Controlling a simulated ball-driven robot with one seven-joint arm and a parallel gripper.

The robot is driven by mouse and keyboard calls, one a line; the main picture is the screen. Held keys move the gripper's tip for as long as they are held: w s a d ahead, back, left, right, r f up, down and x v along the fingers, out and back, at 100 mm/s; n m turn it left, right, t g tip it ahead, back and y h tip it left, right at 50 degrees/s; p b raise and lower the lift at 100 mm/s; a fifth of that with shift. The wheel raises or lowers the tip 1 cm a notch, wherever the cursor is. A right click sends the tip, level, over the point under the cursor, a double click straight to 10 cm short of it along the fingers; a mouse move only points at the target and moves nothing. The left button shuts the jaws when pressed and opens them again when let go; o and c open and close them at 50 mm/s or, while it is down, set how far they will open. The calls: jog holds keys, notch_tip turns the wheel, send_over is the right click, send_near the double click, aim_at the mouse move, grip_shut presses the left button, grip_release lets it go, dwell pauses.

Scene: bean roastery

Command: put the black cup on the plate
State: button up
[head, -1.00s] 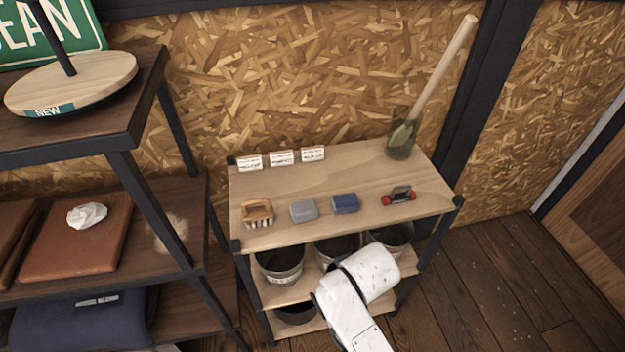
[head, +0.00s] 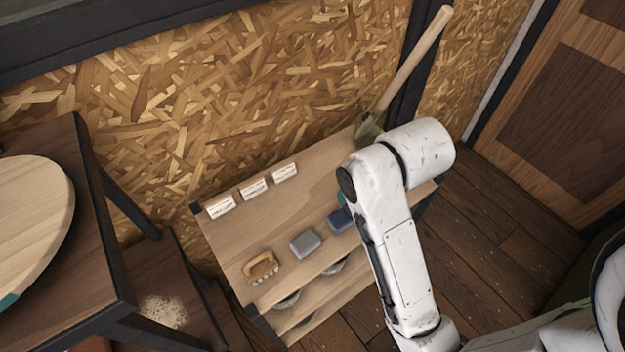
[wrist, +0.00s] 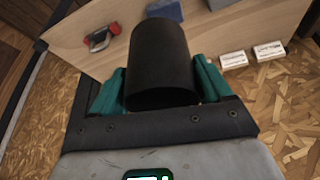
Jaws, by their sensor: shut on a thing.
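The black cup (wrist: 160,60) fills the middle of the wrist view, its dark wall between the green fingers of my gripper (wrist: 160,82). My gripper is shut on it, one finger on each side. The cup is above or in front of the wooden shelf top; the gap cannot be told. In the head view my white arm hides the cup and nearly all of my gripper; only a sliver of green (head: 341,199) shows beside the arm.
The shelf (head: 318,205) holds a brush (head: 261,267), a grey block (head: 305,243), a blue block (head: 340,220) and white cards (head: 254,189). A long-handled tool (head: 415,60) leans behind my arm. A dark rack with a round wooden board (head: 30,220) stands left.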

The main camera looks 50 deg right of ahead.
jog(key=w+d+f, duration=0.1)
jog(key=w+f, duration=0.2)
jog(key=w, duration=0.1)
jog(key=w+d+f, duration=0.2)
jog(key=w+f, duration=0.1)
jog(key=w, duration=0.1)
jog(key=w+d+f, duration=0.1)
jog(key=w+f, duration=0.2)
jog(key=w, duration=0.1)
jog(key=shift+w+d+f+b, duration=0.2)
jog(key=shift+w+b, duration=0.1)
jog(key=shift+w, duration=0.05)
jog(key=shift+w+f+p, duration=0.1)
jog(key=shift+f+p, duration=0.35)
jog(key=shift+f, duration=1.2)
jog(key=shift+f, duration=0.15)
jog(key=o, duration=1)
jog(key=shift+o, duration=0.2)
